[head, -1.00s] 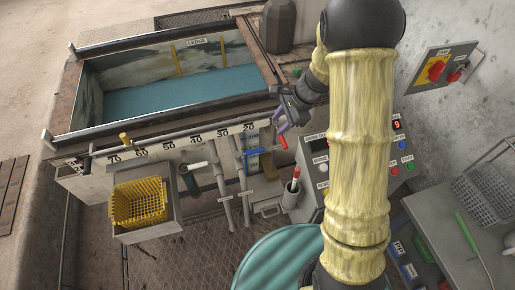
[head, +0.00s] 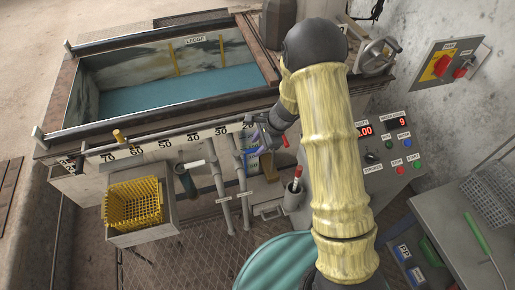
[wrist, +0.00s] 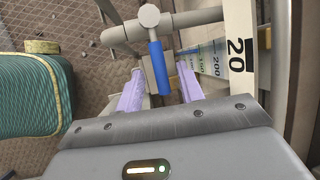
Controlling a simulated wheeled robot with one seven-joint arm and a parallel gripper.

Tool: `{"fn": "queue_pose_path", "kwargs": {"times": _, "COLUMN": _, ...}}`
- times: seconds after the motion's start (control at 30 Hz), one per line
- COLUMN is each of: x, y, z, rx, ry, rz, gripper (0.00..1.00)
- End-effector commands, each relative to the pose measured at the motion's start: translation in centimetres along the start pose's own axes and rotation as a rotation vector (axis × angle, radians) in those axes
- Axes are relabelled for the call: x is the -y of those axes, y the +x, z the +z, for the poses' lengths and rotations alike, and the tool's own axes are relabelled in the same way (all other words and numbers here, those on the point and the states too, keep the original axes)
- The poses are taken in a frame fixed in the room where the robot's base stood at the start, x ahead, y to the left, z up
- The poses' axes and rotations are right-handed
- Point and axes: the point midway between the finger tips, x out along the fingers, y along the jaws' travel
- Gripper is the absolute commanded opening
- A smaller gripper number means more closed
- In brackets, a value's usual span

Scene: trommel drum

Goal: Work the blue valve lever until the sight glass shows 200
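The blue valve lever (wrist: 157,66) hangs from a grey pivot on a pipe in the wrist view. My gripper (wrist: 159,70) is open, its two lilac fingers apart on either side of the lever, with gaps visible on both sides. In the head view my gripper (head: 259,143) is at the tank's front right, over the lever, mostly hiding it. The sight glass scale (wrist: 207,62) stands right of the lever in the wrist view, with 200 readable and smaller marks beside it. I cannot make out its liquid level.
The tank (head: 180,95) holds blue-green water. Grey pipes (head: 222,195) run down its front, left of my gripper. A yellow basket (head: 133,203) sits further left. A control console (head: 385,150) and a red-handled tool in a holder (head: 294,190) are to the right.

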Motion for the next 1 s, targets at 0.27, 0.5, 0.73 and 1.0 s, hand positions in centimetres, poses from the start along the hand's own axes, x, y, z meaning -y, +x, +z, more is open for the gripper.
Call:
{"fn": "queue_pose_path", "kwargs": {"times": 0.27, "x": -0.01, "y": 1.48, "z": -0.04, "rx": 0.0, "ry": 0.001, "rz": -0.001, "gripper": 0.38}}
{"fn": "queue_pose_path", "kwargs": {"times": 0.5, "x": -0.01, "y": 1.43, "z": -0.05, "rx": 0.0, "ry": 0.002, "rz": 0.0, "gripper": 0.24}}
{"fn": "queue_pose_path", "kwargs": {"times": 0.73, "x": 0.0, "y": 1.41, "z": -0.06, "rx": 0.0, "ry": 0.002, "rz": -0.001, "gripper": 0.0}}
{"fn": "queue_pose_path", "kwargs": {"times": 1.0, "x": -0.07, "y": 1.42, "z": -0.12, "rx": -0.003, "ry": 0.014, "rz": -0.006, "gripper": 0.0}}
